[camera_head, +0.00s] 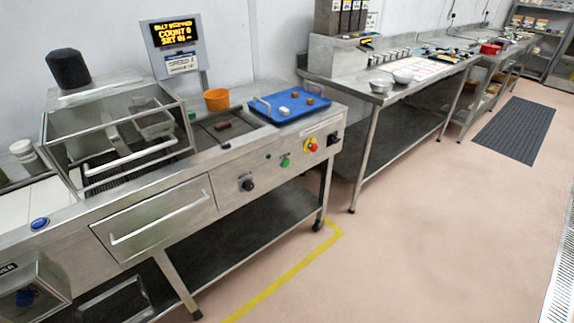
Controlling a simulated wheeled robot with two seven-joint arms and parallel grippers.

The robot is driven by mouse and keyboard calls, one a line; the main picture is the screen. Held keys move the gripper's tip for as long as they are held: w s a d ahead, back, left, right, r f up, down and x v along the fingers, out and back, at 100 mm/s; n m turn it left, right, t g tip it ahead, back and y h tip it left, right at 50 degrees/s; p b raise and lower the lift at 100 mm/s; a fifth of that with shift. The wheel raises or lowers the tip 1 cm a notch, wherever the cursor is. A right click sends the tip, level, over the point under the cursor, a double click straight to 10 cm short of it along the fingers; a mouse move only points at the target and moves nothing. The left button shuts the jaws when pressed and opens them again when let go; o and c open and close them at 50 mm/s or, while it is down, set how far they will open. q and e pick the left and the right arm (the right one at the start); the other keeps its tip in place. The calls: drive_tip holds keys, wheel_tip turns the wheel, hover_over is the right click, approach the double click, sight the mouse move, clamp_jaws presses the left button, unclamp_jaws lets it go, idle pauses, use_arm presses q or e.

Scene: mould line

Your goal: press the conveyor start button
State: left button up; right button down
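A steel machine line runs along the wall on the left. Its front panel carries a green button (285,162), a red emergency-stop style button (311,145) on a yellow base, and a black knob (247,185). A small dark switch (333,138) sits at the panel's right end. A blue button (39,223) is on the top ledge at the far left. The labels beside the buttons are too small to read, so I cannot tell which one is the conveyor start. Neither of my grippers shows.
A blue tray (262,119) with small brown pieces and an orange cup (216,99) stand on the machine. A clear-sided hood (110,125) and a drawer (155,220) are to the left. A steel table (400,95) stands beyond. The pink floor (430,230) in front is clear.

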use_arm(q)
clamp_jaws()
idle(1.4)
